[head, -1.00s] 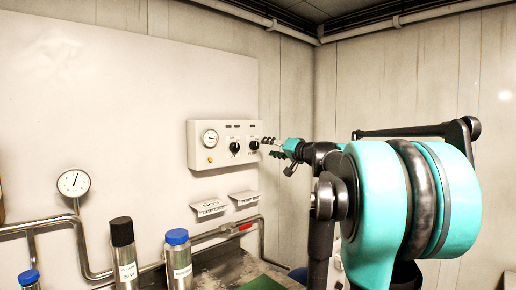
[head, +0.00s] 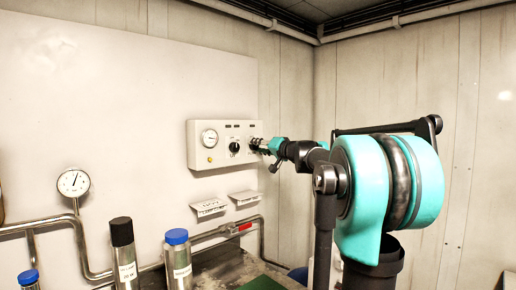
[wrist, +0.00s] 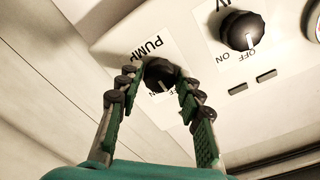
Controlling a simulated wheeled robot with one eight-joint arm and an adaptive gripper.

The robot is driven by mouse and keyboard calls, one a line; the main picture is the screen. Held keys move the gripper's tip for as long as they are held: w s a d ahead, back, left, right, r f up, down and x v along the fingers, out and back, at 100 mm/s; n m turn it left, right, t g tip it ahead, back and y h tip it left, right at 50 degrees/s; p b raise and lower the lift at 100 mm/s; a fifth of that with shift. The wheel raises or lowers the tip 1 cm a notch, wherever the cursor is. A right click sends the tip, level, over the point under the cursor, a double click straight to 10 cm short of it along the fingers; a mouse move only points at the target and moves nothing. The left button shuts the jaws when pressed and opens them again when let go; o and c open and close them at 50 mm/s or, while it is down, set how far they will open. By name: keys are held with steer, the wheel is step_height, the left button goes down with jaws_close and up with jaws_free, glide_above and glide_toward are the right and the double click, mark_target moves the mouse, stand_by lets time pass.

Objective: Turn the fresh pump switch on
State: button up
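The pump switch is a black round knob (wrist: 160,72) with a white pointer line, on a white label reading PUMP, upside down in the wrist view. Small ON and OFF marks show partly beside it. My gripper (wrist: 158,84) has its two fingers apart, one on each side of this knob. I cannot tell whether the fingertips touch it. In the head view my gripper (head: 257,146) is at the right end of the wall control panel (head: 222,165) and hides the pump knob there.
A second black knob (wrist: 242,30) with its own label stands beside the pump knob; it also shows in the head view (head: 234,147). The panel has a round gauge (head: 210,138) and a yellow button (head: 210,160). Pipes, a larger gauge (head: 73,183) and bottles (head: 178,262) are below left.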

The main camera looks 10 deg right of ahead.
steer(key=c, duration=0.6)
steer(key=shift+c, duration=0.2)
steer(key=shift+m, duration=0.3)
steer(key=m, duration=1)
steer(key=shift+r+m, duration=0.15)
steer(key=shift+m, duration=0.25)
steer(key=o, duration=1.2)
steer(key=shift+c, duration=0.2)
steer(key=shift+s+d, duration=0.1)
